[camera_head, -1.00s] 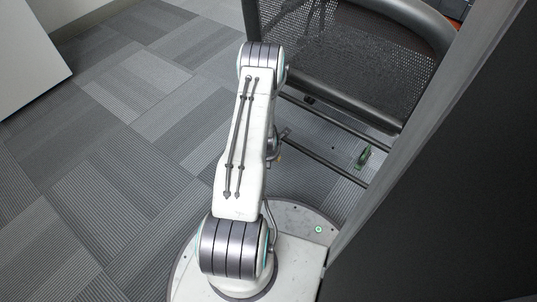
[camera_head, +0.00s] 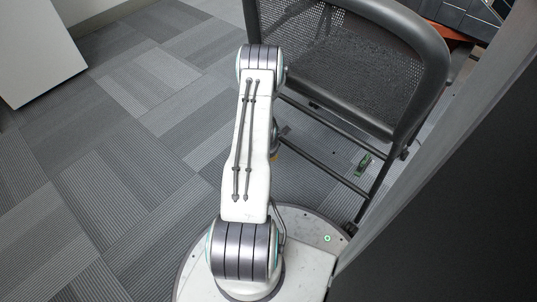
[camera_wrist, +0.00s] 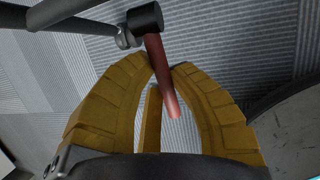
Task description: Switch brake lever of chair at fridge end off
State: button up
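The chair (camera_head: 352,72) is dark, with a mesh panel and tubular frame, and stands beyond my arm in the head view. In the wrist view, a red lever (camera_wrist: 162,75) with a black cap end (camera_wrist: 145,18) sits by a dark tube (camera_wrist: 60,10). My gripper (camera_wrist: 162,68) has yellow fingers, with the lever between their tips and its free end reaching inward. The fingertips are close to both sides of the lever; whether they press on it is unclear. In the head view my arm hides the gripper.
A small green part (camera_head: 364,165) shows near the chair's lower rails. A large dark panel (camera_head: 455,190) with a grey edge stands close on the right. A white cabinet (camera_head: 40,45) is at the upper left. Carpet (camera_head: 120,150) to the left is clear.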

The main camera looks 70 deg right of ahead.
jog(key=o, duration=0.6)
jog(key=shift+a, duration=0.1)
jog(key=shift+c, duration=0.2)
jog(key=v, duration=1.2)
